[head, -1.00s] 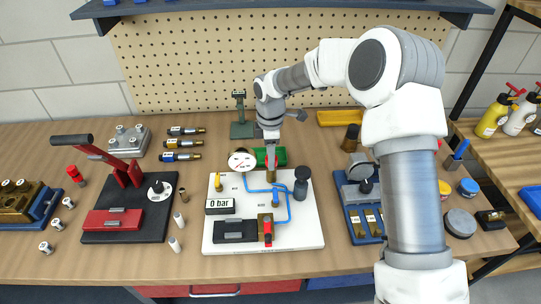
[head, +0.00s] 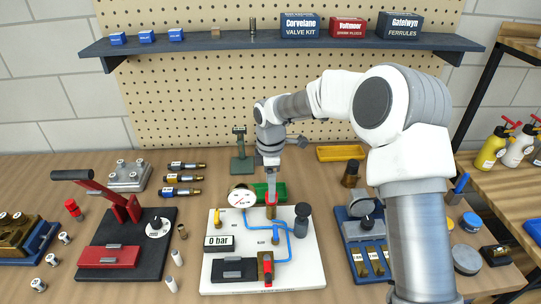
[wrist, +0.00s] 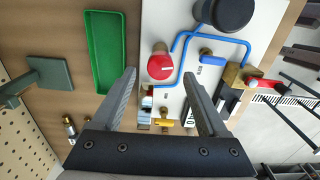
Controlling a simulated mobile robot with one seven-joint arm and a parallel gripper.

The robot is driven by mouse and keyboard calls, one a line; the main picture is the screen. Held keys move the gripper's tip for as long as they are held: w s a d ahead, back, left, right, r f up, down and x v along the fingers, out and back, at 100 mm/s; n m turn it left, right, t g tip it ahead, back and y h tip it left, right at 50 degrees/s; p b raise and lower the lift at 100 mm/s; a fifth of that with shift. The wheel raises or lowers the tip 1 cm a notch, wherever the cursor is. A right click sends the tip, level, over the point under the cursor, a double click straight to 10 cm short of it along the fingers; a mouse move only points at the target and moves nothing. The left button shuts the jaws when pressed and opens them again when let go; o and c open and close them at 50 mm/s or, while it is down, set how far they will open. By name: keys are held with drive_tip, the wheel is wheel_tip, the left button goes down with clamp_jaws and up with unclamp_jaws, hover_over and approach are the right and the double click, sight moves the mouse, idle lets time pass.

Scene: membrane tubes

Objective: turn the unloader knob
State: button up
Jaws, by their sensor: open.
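A red round knob with a white line on its top (wrist: 161,67) stands on the white board (wrist: 180,25) in the wrist view. In the head view the board (head: 225,273) lies mid-table, and the knob is mostly hidden by my gripper. My gripper (head: 271,200) points down over the back of the board. In the wrist view its fingers (wrist: 159,64) are open, one on either side of the knob in the picture; I cannot tell whether they touch it. The 0 bar display (head: 218,241) and a white dial gauge (head: 241,198) are on or beside the board.
Blue tubes (head: 290,248), a dark cylinder (head: 301,218) and a red-handled valve (head: 267,265) stand close by on the board. A green tray (wrist: 106,50) lies beside it. A red-handled press (head: 110,200) stands left, a blue fixture (head: 362,250) right.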

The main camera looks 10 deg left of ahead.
wheel_tip(320, 180, up, 14)
idle(0.3)
drive_tip(key=shift+r, duration=0.15)
